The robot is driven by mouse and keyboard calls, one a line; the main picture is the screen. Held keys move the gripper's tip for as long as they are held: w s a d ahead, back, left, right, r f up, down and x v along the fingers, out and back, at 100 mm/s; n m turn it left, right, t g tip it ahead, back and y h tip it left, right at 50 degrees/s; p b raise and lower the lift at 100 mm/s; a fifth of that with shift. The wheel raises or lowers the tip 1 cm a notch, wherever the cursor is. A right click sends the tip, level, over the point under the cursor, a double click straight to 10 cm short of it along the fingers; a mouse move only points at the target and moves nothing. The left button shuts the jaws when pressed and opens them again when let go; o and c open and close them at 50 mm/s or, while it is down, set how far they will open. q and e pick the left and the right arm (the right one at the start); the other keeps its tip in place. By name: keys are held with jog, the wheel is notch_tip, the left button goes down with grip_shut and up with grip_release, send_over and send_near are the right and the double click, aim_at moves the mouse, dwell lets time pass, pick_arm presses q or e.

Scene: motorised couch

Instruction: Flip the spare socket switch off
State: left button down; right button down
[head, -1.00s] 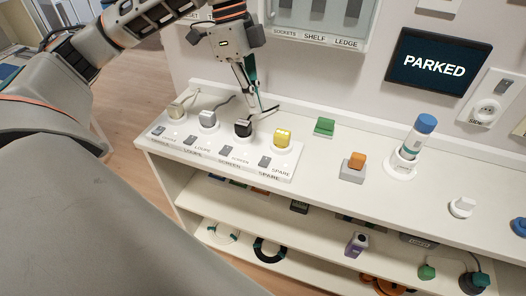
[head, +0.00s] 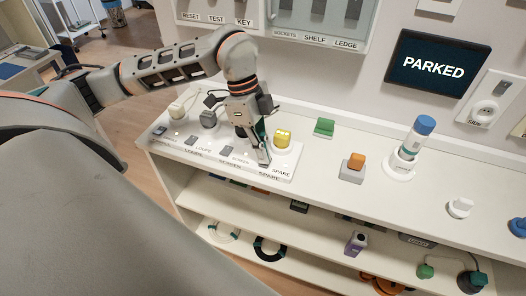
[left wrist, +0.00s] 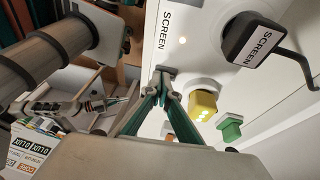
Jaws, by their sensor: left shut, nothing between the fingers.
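The white socket strip (head: 225,160) lies on the counter with a row of plugs and small grey switches. The yellow plug (head: 283,138) sits in the socket by the SPARE label (head: 281,172). My left gripper (head: 264,163) points down with its fingers together and empty, its tips at the spare switch. In the head view the gripper hides most of that switch. In the left wrist view the fingertips (left wrist: 166,84) are close to a small grey switch (left wrist: 168,70); I cannot tell if they touch it. The switch's position is unclear. My right gripper is not in view.
The black SCREEN plug (left wrist: 250,40) and the yellow plug (left wrist: 203,105) stand close beside my fingers in the left wrist view. A green block (head: 324,127), an orange-topped block (head: 355,162) and a blue-capped bottle (head: 416,138) stand to the right. A screen (head: 440,62) reads PARKED.

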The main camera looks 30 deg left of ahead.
pick_arm(q)
jog(key=shift+s+f+t+b, duration=0.15)
jog(key=shift+f+t+b, duration=0.35)
jog(key=shift+b, duration=0.55)
jog(key=shift+s+d+r, duration=0.1)
jog(key=shift+s+r, duration=0.05)
jog(key=shift+r, duration=0.1)
jog(key=shift+w, duration=0.25)
jog(key=shift+w+a+p, duration=0.2)
jog(key=shift+w+p, duration=0.1)
jog(key=shift+w, duration=0.35)
